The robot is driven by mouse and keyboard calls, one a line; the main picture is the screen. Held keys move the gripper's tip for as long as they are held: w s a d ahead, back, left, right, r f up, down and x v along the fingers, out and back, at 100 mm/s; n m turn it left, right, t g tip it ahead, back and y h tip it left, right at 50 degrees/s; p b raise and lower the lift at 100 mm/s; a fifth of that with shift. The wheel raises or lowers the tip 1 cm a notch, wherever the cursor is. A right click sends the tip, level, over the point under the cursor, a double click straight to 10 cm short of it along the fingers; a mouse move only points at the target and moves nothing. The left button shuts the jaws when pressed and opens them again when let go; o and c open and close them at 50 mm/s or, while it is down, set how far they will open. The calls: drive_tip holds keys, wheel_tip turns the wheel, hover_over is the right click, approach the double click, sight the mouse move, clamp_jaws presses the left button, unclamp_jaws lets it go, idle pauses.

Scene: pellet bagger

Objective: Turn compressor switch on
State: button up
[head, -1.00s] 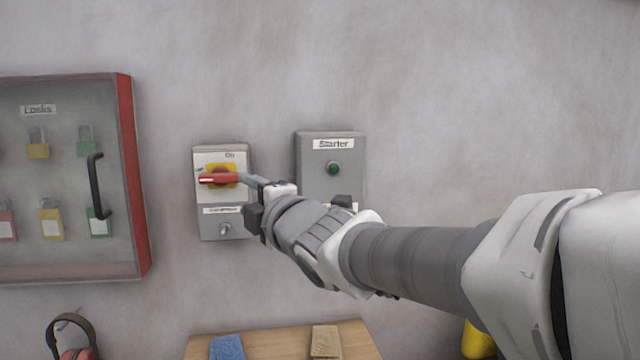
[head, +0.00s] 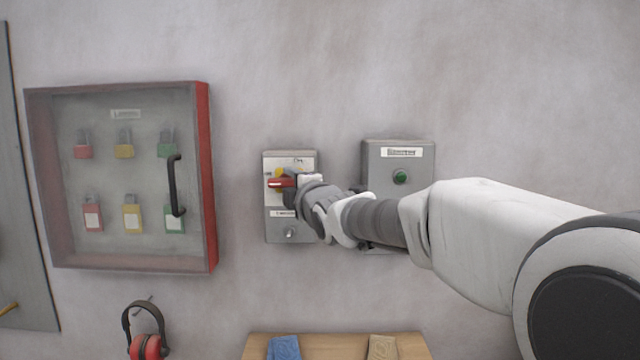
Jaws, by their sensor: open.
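The compressor switch box (head: 276,230) is a grey box on the wall with a white label plate. Its red handle (head: 279,184) lies level, pointing left, over a yellow plate (head: 280,172). An "On" mark stands at the top of the plate. My gripper (head: 291,188) is in front of the switch, at the right part of the red handle. The jaws are open, but the fingertips are largely hidden by the wrist and hand. I cannot tell whether they touch the handle.
A starter box (head: 425,165) with a green button (head: 400,177) is just right, partly behind my arm. A lock cabinet (head: 212,180) with several padlocks hangs left. Red ear muffs (head: 146,346) hang below it. A wooden shelf (head: 335,345) holds blue and tan cloths.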

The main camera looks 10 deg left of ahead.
drive_tip(key=shift+w+a, duration=0.2)
drive_tip(key=shift+w, duration=0.1)
clamp_jaws()
